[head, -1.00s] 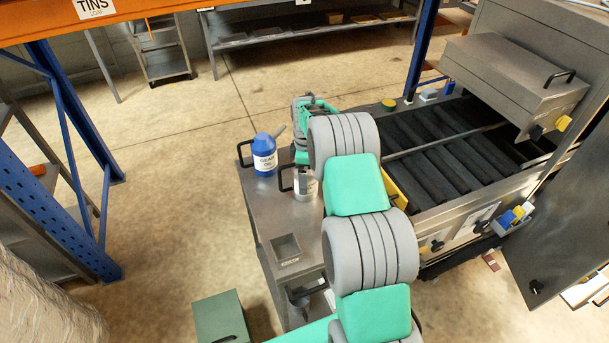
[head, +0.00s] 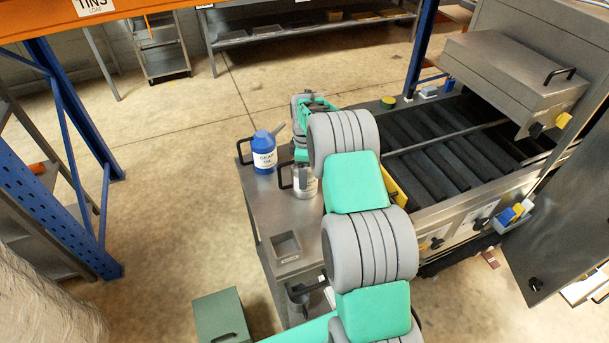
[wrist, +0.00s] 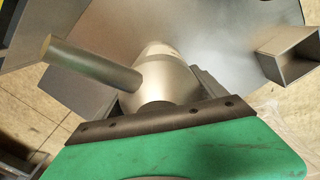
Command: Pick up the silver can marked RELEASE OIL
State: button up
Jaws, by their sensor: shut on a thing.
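In the wrist view, my gripper (wrist: 164,94) is shut on a silver can (wrist: 165,78) with a rounded shoulder and a long spout pointing to the upper left. The green palm is close above the can. In the head view, the silver can (head: 304,184) shows on the metal trolley, partly hidden by my arm. Its label is too small and too covered to read. My gripper is mostly hidden behind my arm there. I cannot tell whether the can touches the trolley top.
A blue can marked GEAR OIL (head: 264,155) stands just left of the silver can on the trolley (head: 262,215). A small square metal tray (head: 286,247) is nearer. A machine with dark slats (head: 450,150) stands right. A green box (head: 221,318) is at the front.

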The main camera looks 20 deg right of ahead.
jog(key=c, duration=0.3)
jog(key=shift+w+r, duration=0.15)
jog(key=shift+c, duration=0.5)
